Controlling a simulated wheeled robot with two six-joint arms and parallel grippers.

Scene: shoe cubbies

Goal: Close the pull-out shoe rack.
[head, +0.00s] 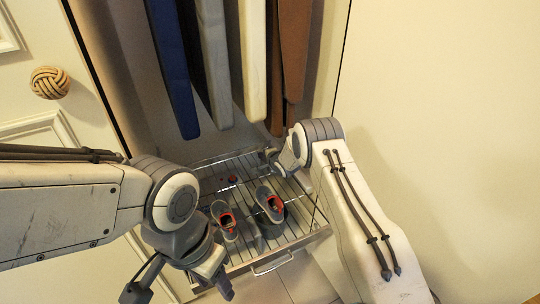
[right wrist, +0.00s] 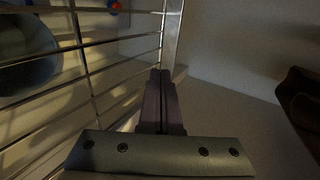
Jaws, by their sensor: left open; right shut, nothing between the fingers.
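The pull-out shoe rack (head: 310,238), a metal wire tray with a front handle (head: 272,265), stands out from the closet in the head view. A pair of grey shoes with red trim, one (head: 226,222) left of the other (head: 270,204), sits on its wires. My left gripper (head: 182,284) is open and empty, near the rack's front left corner. My right gripper (right wrist: 160,75) is shut and empty beside the rack's side wires (right wrist: 95,70) in the right wrist view; whether it touches them is unclear. In the head view my right arm partly hides the rack's right side.
Several garments (head: 252,65) hang above the rack's back. A white door with a knotted knob (head: 49,82) is at left, and a cream wall (head: 450,120) at right. Tiled floor (head: 305,278) shows in front. A small red object (head: 232,179) lies on the rack.

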